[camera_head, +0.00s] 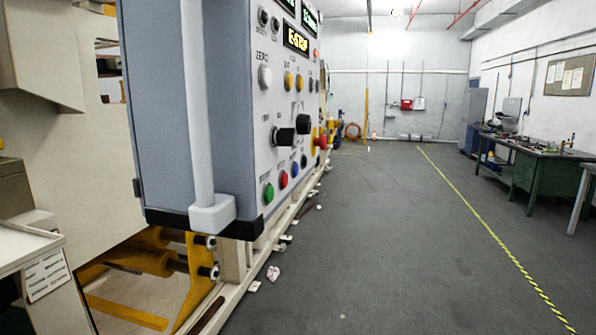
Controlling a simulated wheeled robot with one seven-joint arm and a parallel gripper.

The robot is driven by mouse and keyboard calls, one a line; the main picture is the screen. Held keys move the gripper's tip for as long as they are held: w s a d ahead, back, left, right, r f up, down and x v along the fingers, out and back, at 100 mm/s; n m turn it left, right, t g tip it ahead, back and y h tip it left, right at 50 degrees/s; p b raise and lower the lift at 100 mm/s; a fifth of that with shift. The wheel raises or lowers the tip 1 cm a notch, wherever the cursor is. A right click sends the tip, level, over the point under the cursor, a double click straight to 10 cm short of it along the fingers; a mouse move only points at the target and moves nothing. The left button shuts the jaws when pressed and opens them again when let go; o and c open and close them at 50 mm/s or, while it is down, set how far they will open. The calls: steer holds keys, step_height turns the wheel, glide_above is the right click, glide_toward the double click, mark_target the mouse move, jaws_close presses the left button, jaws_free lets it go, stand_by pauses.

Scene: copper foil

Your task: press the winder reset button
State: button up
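A grey control box with a light panel face (285,140) stands close at the left, seen at a steep angle. Its lower row has a green button (268,194), a red button (283,180), a blue button (294,168) and a dark one (304,160). A white button (265,77) sits higher up under a label that seems to read ZERO. Yellow buttons (288,80) and black knobs (284,136) are beside it. A lit display (295,39) appears to read E-STOP. I cannot tell which button is the winder reset. My gripper is not in view.
A grey vertical bar handle (200,110) sticks out from the box's near side. A red mushroom button on a yellow base (320,139) projects at the far edge. Machine rollers (150,258) lie below. Open grey floor (390,240) stretches right, toward green workbenches (530,170).

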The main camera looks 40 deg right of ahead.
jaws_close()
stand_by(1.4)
